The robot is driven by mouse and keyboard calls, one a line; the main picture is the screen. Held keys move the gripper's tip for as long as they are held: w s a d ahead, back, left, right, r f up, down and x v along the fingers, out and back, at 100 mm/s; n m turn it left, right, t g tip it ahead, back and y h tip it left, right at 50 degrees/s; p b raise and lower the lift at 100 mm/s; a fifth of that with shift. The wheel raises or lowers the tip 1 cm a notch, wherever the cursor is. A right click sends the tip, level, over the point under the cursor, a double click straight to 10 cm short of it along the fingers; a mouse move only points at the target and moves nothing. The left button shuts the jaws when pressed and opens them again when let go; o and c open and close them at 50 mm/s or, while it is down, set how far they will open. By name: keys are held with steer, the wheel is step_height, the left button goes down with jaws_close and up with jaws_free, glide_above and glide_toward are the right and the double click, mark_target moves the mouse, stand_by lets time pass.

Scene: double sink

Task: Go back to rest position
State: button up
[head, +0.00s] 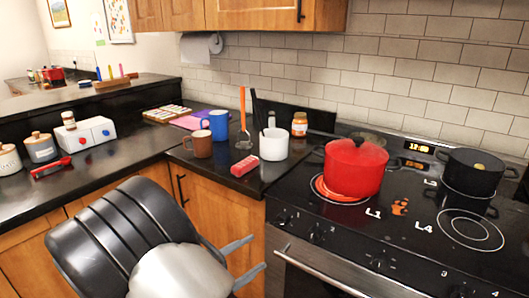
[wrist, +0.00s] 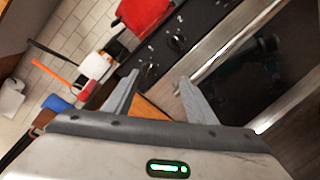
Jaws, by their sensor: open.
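My gripper (head: 243,262) is at the lower middle of the head view, in front of the wooden cabinet door and left of the oven front. Its two grey fingers are spread apart with nothing between them. The fingers also show in the wrist view (wrist: 157,98), open and empty, with the oven door and cabinet beyond them. My dark arm link covers part of the lower left cabinets in the head view.
A red pot (head: 355,168) stands on a glowing burner of the black stove (head: 410,235); a black pot (head: 470,172) stands behind right. Mugs, a white utensil holder (head: 273,145) and a red packet (head: 259,179) sit on the counter. The oven handle (head: 310,268) juts out near my gripper.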

steer(key=s+d+r+m+g, duration=0.2)
steer(key=d+r+m+g, duration=0.15)
steer(key=d, duration=0.35)
steer(key=s+d+r+m+g, duration=0.2)
steer(key=d+r+m+g, duration=0.15)
steer(key=d, duration=0.25)
steer(key=s+d+r+m+g+y, duration=0.2)
steer(key=s+d+r+m+y, duration=0.1)
steer(key=s+d+m+y, duration=0.15)
steer(key=s+d+r+m+g+y, duration=0.2)
steer(key=s+d+r+m+y, duration=0.1)
steer(key=s, duration=0.3)
steer(key=s+r+m+t+y+p, duration=0.1)
steer(key=s+r+t+y+p, duration=0.1)
steer(key=r+p, duration=0.8)
steer(key=s+a+r+m+t+y+p, duration=0.1)
steer(key=s+r+m+t+p, duration=0.1)
steer(key=r+p, duration=0.7)
step_height(320, 180, up, 6)
steer(key=shift+s+r+y+p, duration=0.1)
steer(key=shift+s+y+p, duration=0.25)
steer(key=shift+p, duration=0.05)
steer(key=shift+d, duration=0.1)
